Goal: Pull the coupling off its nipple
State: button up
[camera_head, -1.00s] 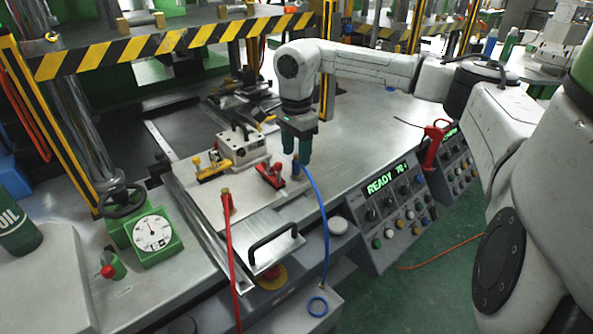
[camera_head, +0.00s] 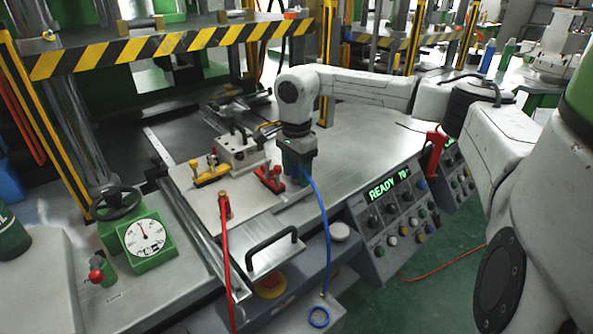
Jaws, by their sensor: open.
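My gripper (camera_head: 297,174) points down at the front right of the mould plate, with its jaws open. It is over the upper end of a blue hose (camera_head: 321,222), right beside the red clamp. The coupling at that hose end is mostly hidden by the fingers, and its nipple cannot be made out. A red hose (camera_head: 227,260) hangs from a brass fitting (camera_head: 224,202) further left on the plate's front edge.
A red toggle clamp (camera_head: 269,179) stands close left of my gripper, with a yellow clamp (camera_head: 209,172) and a metal mould block (camera_head: 240,148) beyond. A black handle (camera_head: 271,242) rises in front. The bench to the right (camera_head: 360,145) is clear.

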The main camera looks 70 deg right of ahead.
jog(key=shift+c, duration=0.5)
dwell(0.4)
grip_shut()
jog(key=shift+r, duration=0.1)
dwell(0.4)
jog(key=shift+r+p, duration=1.6)
jog(key=shift+r, duration=1.35)
